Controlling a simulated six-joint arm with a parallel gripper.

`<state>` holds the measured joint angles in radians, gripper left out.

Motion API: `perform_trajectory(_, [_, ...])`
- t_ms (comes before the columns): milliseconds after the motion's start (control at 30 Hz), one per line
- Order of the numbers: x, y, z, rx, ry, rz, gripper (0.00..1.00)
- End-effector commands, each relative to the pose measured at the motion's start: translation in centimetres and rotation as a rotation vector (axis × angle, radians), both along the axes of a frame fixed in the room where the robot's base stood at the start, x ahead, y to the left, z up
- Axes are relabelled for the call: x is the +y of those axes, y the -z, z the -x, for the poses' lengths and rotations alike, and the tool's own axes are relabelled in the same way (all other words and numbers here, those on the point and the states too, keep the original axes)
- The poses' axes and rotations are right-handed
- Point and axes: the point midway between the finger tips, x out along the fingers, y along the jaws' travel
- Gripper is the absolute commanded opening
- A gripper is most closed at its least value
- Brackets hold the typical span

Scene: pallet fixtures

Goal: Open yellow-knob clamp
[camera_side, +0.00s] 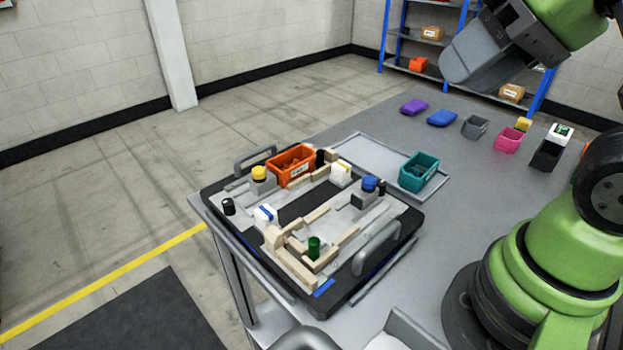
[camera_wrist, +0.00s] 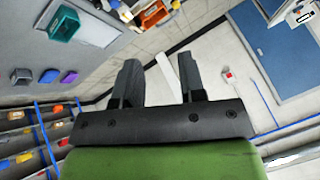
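The yellow-knob clamp (camera_side: 260,180) stands on the pallet at its far left, beside the orange bin, with its yellow knob on top of a grey body. Whether its jaw is open or closed is too small to tell. The black pallet (camera_side: 216,200) lies on the grey table. My gripper (camera_wrist: 158,66) shows in the wrist view with its two dark fingers spread and nothing between them. In the side view my wrist is raised at the upper right, far from the clamp, and the fingers are not clearly seen.
The orange bin (camera_side: 292,165), blue-knob clamp (camera_side: 369,187), green cylinder (camera_side: 314,246) and wooden blocks crowd the pallet. A teal bin (camera_side: 419,171) stands on a tray to its right. Several small coloured bins line the far right of the table. The pallet has raised handles (camera_side: 376,246).

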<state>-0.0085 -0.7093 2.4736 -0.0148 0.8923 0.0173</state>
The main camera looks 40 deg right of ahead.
Motion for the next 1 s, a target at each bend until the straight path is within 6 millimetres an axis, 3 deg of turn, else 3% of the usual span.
perform_trajectory(167, [-0.1, -0.6, -4.3, 0.067, 0.008, 0.041, 0.37])
perform_trajectory(367, [0.7, 0.5, -11.2, 0.138, 0.017, 0.11, 0.37])
perform_trajectory(567, [2.6, 4.2, -18.0, 0.189, 0.012, 0.185, 0.37])
perform_trajectory(700, [4.4, 8.1, -21.9, 0.214, 0.002, 0.235, 0.37])
perform_trajectory(900, [6.6, 13.3, -25.1, 0.232, -0.014, 0.286, 0.37])
perform_trajectory(1000, [7.1, 14.7, -25.8, 0.234, -0.019, 0.298, 0.37])
